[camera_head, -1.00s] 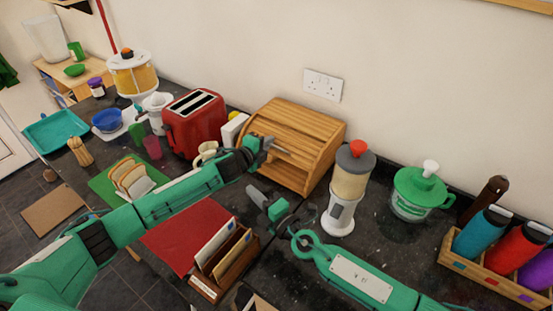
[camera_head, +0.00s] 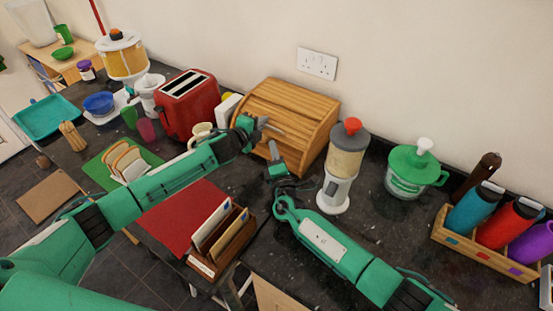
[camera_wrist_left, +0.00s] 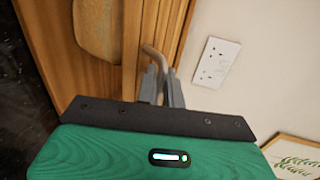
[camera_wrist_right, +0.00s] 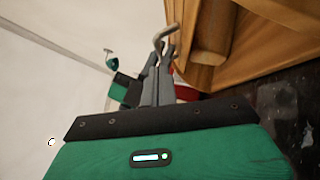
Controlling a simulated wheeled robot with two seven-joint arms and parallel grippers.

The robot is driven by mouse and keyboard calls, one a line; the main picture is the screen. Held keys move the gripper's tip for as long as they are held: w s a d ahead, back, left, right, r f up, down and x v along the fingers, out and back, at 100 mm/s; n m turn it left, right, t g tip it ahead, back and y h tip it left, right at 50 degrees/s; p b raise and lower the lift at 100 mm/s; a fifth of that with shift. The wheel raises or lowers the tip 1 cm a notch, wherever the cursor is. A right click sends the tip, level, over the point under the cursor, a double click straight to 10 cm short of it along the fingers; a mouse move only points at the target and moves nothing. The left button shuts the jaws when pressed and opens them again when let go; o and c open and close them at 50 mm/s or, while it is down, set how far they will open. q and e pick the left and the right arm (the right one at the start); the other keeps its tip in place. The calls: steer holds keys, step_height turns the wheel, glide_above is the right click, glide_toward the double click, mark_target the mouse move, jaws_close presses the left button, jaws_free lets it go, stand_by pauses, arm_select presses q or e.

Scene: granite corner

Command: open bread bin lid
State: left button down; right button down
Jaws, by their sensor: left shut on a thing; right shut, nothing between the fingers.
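The wooden bread bin (camera_head: 290,105) stands against the wall, with a slatted curved front. Its lid looks down in the head view, but the arms hide part of the front. My left gripper (camera_head: 270,128) is at the bin's front. In the left wrist view its fingers (camera_wrist_left: 161,84) are shut on a thin bent piece (camera_wrist_left: 153,54) beside the wood; where that piece joins the bin is unclear. My right gripper (camera_head: 280,170) is lower, near the bin's bottom front edge. In the right wrist view its fingers (camera_wrist_right: 160,68) are shut and empty, with a bent piece (camera_wrist_right: 167,36) just beyond them.
A red toaster (camera_head: 188,103) and a cream mug (camera_head: 199,132) stand left of the bin. A grey-topped dispenser (camera_head: 343,165) stands close to its right, beside my right arm. A letter holder (camera_head: 228,247) is at the counter's front. Dark counter right of the dispenser is partly clear.

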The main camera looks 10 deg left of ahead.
steer(key=shift+x, duration=2.05)
